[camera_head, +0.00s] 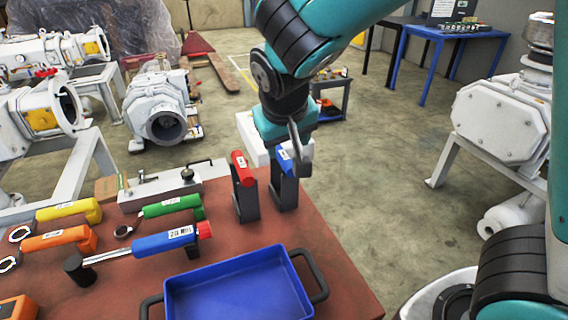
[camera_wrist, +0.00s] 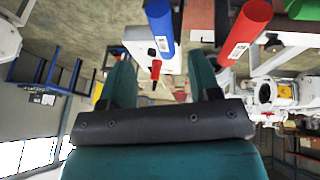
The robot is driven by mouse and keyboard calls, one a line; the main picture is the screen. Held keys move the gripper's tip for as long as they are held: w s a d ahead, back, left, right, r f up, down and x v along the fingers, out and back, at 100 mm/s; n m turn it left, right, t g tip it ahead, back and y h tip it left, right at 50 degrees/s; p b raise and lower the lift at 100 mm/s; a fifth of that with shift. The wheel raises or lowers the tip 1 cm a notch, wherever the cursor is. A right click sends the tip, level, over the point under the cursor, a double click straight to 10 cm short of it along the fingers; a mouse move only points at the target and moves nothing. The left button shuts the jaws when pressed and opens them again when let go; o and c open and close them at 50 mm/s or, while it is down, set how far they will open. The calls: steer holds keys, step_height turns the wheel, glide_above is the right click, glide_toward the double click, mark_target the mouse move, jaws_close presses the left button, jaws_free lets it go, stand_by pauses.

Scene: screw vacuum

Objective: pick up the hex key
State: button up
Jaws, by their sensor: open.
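I cannot tell for sure which tool is the hex key. A blue handle (camera_head: 284,163) and a red handle (camera_head: 239,169) stand side by side in dark holders at the table's far right corner. My gripper (camera_head: 299,150) is at the blue handle and partly covers it. In the wrist view my gripper (camera_wrist: 161,72) has its two fingers spread with nothing between them. There the blue handle (camera_wrist: 160,27) is just beyond the fingertips, and the red handle (camera_wrist: 246,28) is to its right. The tools' lower ends are hidden.
The red-brown table (camera_head: 330,260) holds a blue tray (camera_head: 238,284) at the front. Yellow (camera_head: 68,210), orange (camera_head: 58,239) and green (camera_head: 172,206) handled wrenches and a blue torque wrench (camera_head: 163,241) lie at left. Open floor lies right of the table.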

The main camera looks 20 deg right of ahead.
mark_target(285, 158)
steer(key=x, duration=0.8)
steer(key=shift+a+f, duration=0.1)
steer(key=shift+a, duration=0.15)
steer(key=shift+s, duration=0.1)
jaws_close()
